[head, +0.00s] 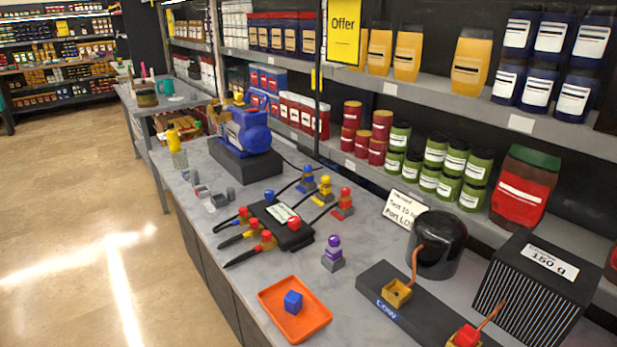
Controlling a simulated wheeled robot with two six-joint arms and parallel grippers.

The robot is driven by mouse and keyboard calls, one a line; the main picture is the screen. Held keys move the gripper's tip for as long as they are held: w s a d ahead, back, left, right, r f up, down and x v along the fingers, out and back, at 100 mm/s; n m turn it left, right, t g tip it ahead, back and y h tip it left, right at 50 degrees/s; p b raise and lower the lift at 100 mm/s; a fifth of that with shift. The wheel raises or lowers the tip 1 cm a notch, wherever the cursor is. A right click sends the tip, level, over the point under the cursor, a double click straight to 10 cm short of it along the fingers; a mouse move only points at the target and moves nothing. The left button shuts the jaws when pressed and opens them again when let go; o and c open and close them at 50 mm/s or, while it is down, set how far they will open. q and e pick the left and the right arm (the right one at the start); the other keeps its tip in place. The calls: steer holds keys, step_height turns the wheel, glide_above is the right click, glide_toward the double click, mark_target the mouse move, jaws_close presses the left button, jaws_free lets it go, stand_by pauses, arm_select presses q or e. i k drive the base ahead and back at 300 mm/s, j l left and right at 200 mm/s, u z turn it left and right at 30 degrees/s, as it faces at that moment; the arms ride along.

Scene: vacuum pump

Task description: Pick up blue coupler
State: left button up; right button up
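Several small blue pieces show in the head view, and I cannot tell from looks alone which is the blue coupler. A blue block (293,302) sits in a shallow orange tray (267,297) near the front edge of the counter. A blue knobbed piece (307,179) stands upright on the counter beside similar yellow (324,190) and red (344,203) pieces. Neither of my grippers shows in this view.
A blue pump (238,130) on a dark base stands at the back. A purple-topped piece (333,253) stands mid-counter. A black bar marked LOW (385,309), a black cylinder (436,245) and a ribbed 150 g block (530,290) crowd the right. Stocked shelves line the back.

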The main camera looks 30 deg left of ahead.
mark_target(307, 179)
steer(key=j+z, duration=0.15)
steer(key=j, duration=0.35)
steer(key=j+z, duration=0.2)
steer(key=j, duration=0.3)
steer(key=k+j+z, duration=0.15)
steer(key=j, duration=0.35)
steer(key=k+j+z, duration=0.15)
steer(key=j, duration=0.35)
